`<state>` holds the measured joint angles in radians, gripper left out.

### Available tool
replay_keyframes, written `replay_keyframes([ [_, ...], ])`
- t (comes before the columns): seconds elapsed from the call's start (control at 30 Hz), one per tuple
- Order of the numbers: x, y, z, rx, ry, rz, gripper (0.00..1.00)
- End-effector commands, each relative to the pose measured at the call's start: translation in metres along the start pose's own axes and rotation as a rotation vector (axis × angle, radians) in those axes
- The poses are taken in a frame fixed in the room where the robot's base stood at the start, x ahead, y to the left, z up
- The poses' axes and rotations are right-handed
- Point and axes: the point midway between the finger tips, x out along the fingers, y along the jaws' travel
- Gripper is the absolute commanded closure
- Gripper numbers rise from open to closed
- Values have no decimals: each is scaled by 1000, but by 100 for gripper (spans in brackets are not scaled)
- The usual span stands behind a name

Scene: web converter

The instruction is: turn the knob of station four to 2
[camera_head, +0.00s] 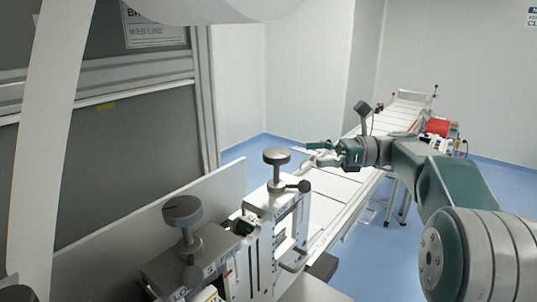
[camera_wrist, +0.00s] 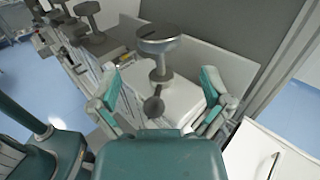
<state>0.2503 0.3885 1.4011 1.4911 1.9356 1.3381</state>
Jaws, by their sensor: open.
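A grey round knob (camera_head: 277,156) stands on a post atop the farther station in the head view, with a dark ball handle (camera_head: 304,186) beside it. My gripper (camera_head: 318,153) is just right of this knob, its fingers pointing left towards it. In the wrist view, a knob (camera_wrist: 158,38), seemingly the same one, stands ahead between the spread fingers of my gripper (camera_wrist: 160,78). The fingers are open and empty, with room on both sides of the post. The station number and the knob's dial marks are too small to read.
A nearer station has a similar knob (camera_head: 182,209). Several more knobs (camera_wrist: 88,9) show at the wrist view's upper left. A white panel (camera_head: 160,222) runs behind the stations. A white conveyor (camera_head: 345,185) stretches away beyond them. White web (camera_head: 48,150) hangs at the left.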

Motion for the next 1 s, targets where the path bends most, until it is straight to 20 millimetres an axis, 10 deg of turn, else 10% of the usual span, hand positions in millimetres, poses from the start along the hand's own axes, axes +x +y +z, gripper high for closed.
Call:
replay_keyframes([
  [0.4,79,0,-1,0,4,5,2],
  [0.87,97,0,-1,-1,4,0,2],
  [1.0,98,0,-1,0,4,0,51],
])
